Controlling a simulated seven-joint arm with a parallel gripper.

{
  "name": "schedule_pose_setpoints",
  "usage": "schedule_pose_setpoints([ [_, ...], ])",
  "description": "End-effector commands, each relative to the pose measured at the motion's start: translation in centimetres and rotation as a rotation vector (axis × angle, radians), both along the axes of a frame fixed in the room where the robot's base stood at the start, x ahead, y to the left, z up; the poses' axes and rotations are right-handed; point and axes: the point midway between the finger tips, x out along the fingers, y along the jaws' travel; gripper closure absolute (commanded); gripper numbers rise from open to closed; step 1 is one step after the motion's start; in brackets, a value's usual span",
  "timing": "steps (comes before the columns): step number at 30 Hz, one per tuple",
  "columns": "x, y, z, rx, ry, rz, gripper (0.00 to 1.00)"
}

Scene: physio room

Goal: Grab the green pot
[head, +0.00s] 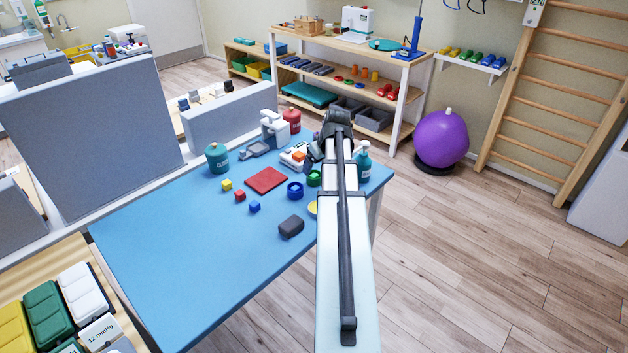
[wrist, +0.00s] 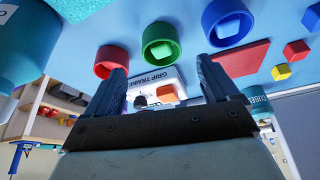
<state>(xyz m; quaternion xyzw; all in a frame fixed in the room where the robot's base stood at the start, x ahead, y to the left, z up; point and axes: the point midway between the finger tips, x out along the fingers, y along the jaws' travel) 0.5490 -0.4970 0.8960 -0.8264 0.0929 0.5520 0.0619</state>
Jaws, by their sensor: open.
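The green pot (head: 314,178) stands on the blue table, just left of my arm in the head view. It is a round, open pot; in the wrist view the green pot (wrist: 161,37) shows a pale, squarish shape inside. My gripper (wrist: 162,66) is open, its dark fingers apart. In the wrist view the green pot lies just beyond the fingertips, between their lines, with no finger seen around it. In the head view my arm partly hides the gripper.
A blue pot (wrist: 228,21) and a red pot (wrist: 112,60) flank the green one. A white grip trainer box (wrist: 157,78) shows between the fingers. A teal bottle (head: 363,163) stands right of my arm. Small cubes, a red mat (head: 266,180) and a dark block (head: 291,227) lie left; the table's front left (head: 190,270) is clear.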

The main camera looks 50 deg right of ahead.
Motion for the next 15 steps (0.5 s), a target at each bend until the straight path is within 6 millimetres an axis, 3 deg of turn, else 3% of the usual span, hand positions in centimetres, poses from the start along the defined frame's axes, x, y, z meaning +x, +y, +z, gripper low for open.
schedule_pose_setpoints([
  [15, 1.8, -0.1, -4.4, 0.0, 0.001, 0.0, 0.12],
])
